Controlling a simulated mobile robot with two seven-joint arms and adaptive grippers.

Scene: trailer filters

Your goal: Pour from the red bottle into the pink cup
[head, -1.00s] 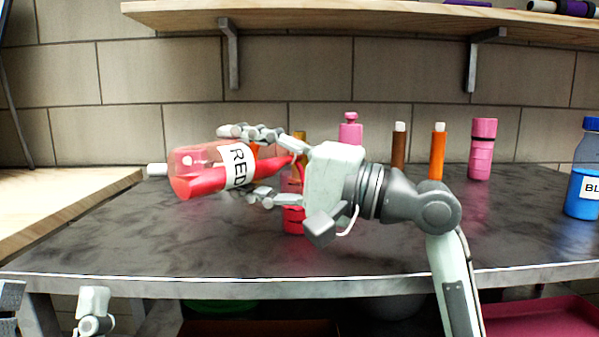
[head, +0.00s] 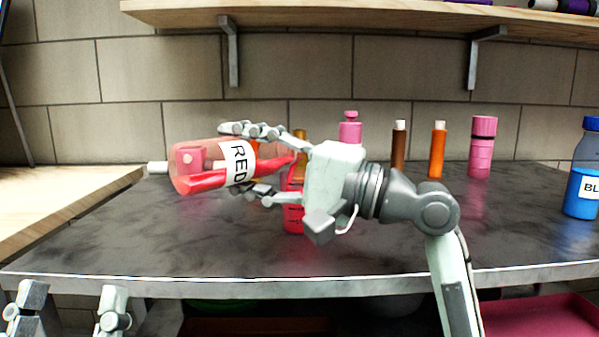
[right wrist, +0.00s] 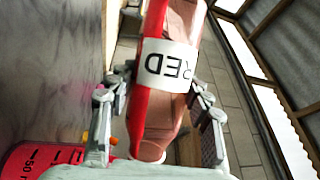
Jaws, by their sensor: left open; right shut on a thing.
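The red bottle (head: 215,168), clear with red liquid and a RED label, is held almost level above the table. Its narrow white end points left. My right gripper (head: 240,160) is shut around its middle; the right wrist view shows the bottle (right wrist: 165,100) between the fingers. A pink cup-like cylinder (head: 483,150) stands upright at the back right, well away from the bottle. My left gripper (head: 72,308) is open and empty at the bottom left, in front of the table edge.
A red graduated container (head: 293,218) stands behind my right gripper, partly hidden; it also shows in the right wrist view (right wrist: 35,160). A pink bottle (head: 349,130), brown (head: 398,148) and orange (head: 437,152) containers stand behind. A blue bottle (head: 585,175) stands far right. The front left tabletop is clear.

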